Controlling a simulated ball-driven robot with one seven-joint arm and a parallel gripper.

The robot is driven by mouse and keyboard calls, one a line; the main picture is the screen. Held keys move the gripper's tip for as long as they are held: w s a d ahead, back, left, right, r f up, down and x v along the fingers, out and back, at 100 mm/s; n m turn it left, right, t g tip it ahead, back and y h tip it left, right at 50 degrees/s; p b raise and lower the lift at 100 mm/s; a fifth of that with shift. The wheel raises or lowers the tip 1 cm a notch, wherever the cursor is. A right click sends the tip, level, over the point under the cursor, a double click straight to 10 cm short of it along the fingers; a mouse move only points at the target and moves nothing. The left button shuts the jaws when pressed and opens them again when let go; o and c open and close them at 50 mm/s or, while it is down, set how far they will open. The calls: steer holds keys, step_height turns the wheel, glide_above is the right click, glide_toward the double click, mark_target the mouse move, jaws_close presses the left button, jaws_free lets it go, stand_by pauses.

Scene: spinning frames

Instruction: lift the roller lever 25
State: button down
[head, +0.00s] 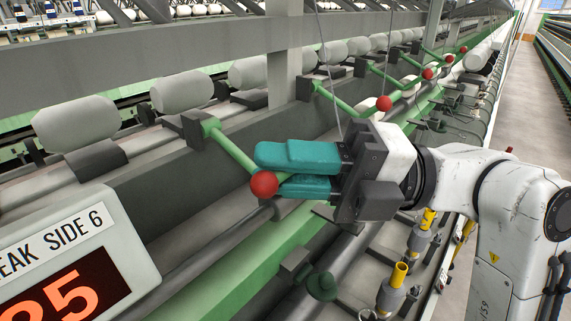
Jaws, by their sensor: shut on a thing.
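The nearest roller lever is a green bar (233,149) with a red ball knob (264,184) at its lower right end. Its upper left end joins a dark bracket on the machine's grey beam. My gripper (281,179) has two teal fingers, one above the other, shut on the lever at its knob end. The red knob shows in front of the fingertips; the part of the bar between the fingers is hidden. A display box (73,262) at the lower left reads "EAK SIDE 6" and shows "25" in orange digits, its left side cut off.
More green levers with red knobs (384,103) run along the frame beyond my gripper. White rolls (182,92) line the beam. Yellow-topped spindles (398,275) stand below my arm. A clear aisle (527,130) lies at the right.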

steer(key=shift+r, duration=0.1)
steer(key=shift+r+m+h, duration=0.3)
steer(key=shift+r, duration=0.25)
steer(key=w+a+r+m+h, duration=0.1)
steer(key=w+a+r, duration=0.1)
steer(key=r, duration=0.3)
steer(key=w+a+r+m+h, duration=0.2)
steer(key=a+r, duration=0.2)
steer(key=r, duration=0.2)
steer(key=shift+w+t+p, duration=0.3)
steer(key=shift+w+p, duration=0.1)
steer(key=shift+p, duration=0.05)
steer(key=shift+r, duration=0.1)
steer(key=c, duration=1.2)
jaws_free()
steer(key=shift+o, duration=0.4)
